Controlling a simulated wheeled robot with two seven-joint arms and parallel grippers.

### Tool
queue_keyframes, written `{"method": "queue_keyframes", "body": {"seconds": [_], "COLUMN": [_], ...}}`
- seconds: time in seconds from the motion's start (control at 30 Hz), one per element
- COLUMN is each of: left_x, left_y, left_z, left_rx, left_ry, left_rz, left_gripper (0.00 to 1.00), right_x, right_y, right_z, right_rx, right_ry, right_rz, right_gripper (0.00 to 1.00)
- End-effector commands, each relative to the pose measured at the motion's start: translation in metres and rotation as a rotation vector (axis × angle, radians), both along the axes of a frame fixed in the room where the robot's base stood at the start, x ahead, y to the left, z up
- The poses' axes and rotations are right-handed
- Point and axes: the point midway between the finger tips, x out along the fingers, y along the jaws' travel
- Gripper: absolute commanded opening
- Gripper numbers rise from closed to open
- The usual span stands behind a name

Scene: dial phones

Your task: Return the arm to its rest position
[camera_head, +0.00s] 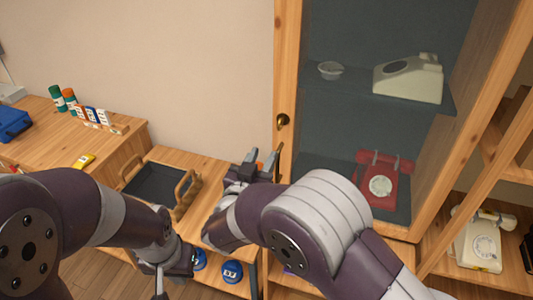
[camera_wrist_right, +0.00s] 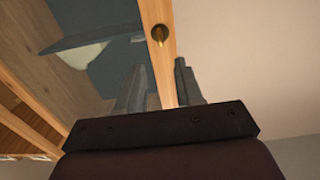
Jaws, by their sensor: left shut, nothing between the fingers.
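The cabinet's brass knob (camera_head: 283,121) is just above the right gripper in the head view. It also shows in the wrist view (camera_wrist_right: 160,34), beyond the fingertips.
The cabinet holds a cream phone (camera_head: 410,80), a white bowl (camera_head: 330,71) and a red dial phone (camera_head: 382,182). A white dial phone (camera_head: 480,243) sits on the right shelf. A dark tray (camera_head: 158,187) with wooden handles lies on the low table between my arms.

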Motion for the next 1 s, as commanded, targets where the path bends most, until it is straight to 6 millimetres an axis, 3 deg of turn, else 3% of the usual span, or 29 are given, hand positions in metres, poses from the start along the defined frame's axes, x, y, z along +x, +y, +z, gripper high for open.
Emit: {"method": "queue_keyframes", "body": {"seconds": [0.43, 0.47, 0.57, 0.6, 0.67, 0.77, 0.8, 0.9, 1.0], "left_x": [0.000, 0.000, 0.000, 0.000, 0.000, 0.000, 0.000, 0.000, 0.000], "left_y": [0.000, 0.000, 0.000, 0.000, 0.000, 0.000, 0.000, 0.000, 0.000], "left_z": [0.000, 0.000, 0.000, 0.001, 0.001, 0.001, 0.000, 0.000, 0.000], "left_rx": [0.000, 0.000, 0.000, 0.000, 0.000, 0.000, 0.000, 0.000, 0.000], "left_ry": [0.000, 0.000, 0.000, 0.000, 0.000, 0.000, 0.000, 0.000, 0.000], "left_rz": [0.000, 0.000, 0.000, 0.000, 0.000, 0.000, 0.000, 0.000, 0.000], "left_gripper": [0.00, 0.00, 0.00, 0.00, 0.00, 0.00, 0.00, 0.00, 0.00], "right_x": [0.001, 0.003, -0.005, -0.019, -0.047, -0.115, -0.140, -0.194, -0.228], "right_y": [0.003, 0.009, 0.047, 0.064, 0.063, 0.001, -0.030, -0.102, -0.159], "right_z": [-0.005, -0.011, -0.057, -0.079, -0.109, -0.140, -0.143, -0.140, -0.129], "right_rx": [0.033, 0.058, 0.124, 0.148, 0.171, 0.167, 0.158, 0.136, 0.136], "right_ry": [0.017, 0.041, 0.236, 0.372, 0.616, 1.050, 1.183, 1.418, 1.514], "right_rz": [0.017, 0.046, 0.266, 0.389, 0.526, 0.591, 0.572, 0.487, 0.391], "right_gripper": [0.36, 0.36, 0.36, 0.36, 0.36, 0.36, 0.36, 0.36, 0.36]}}
